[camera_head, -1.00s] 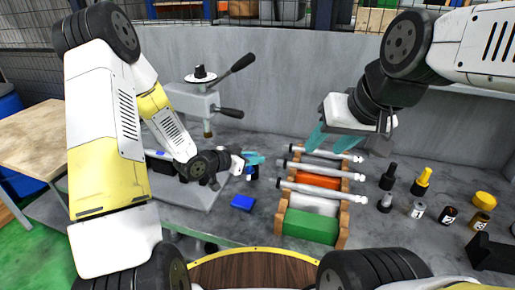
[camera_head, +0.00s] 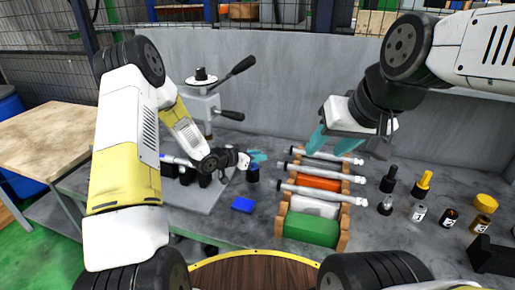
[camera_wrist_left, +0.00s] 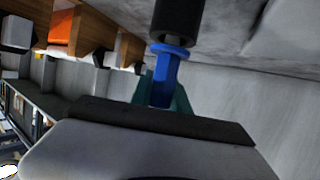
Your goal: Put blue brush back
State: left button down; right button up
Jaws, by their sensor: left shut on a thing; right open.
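My left gripper (camera_head: 257,156) is shut on the blue brush, above the table at the left of the wooden rack. In the left wrist view the blue brush (camera_wrist_left: 165,75) shows a blue shaft and collar between the teal fingers, with a black cylindrical part (camera_wrist_left: 178,20) beyond. In the head view the brush (camera_head: 253,173) is a small dark and blue shape just below the fingertips. Whether it touches the table is unclear. My right gripper (camera_head: 335,141) is open and empty above the back of the rack. A black brush (camera_head: 388,180) and a yellow brush (camera_head: 422,184) stand to the right.
The wooden rack (camera_head: 343,238) holds metal shafts and coloured blocks. A blue block (camera_head: 242,204) lies left of it. A lever machine (camera_head: 203,100) stands at the back left. Small bottles (camera_head: 449,215) stand at the right. Grey table shows between block and rack.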

pick_arm(q)
jog(key=shift+f, duration=0.45)
jog(key=c, duration=1.3)
grip_release()
jog(key=shift+o, duration=0.2)
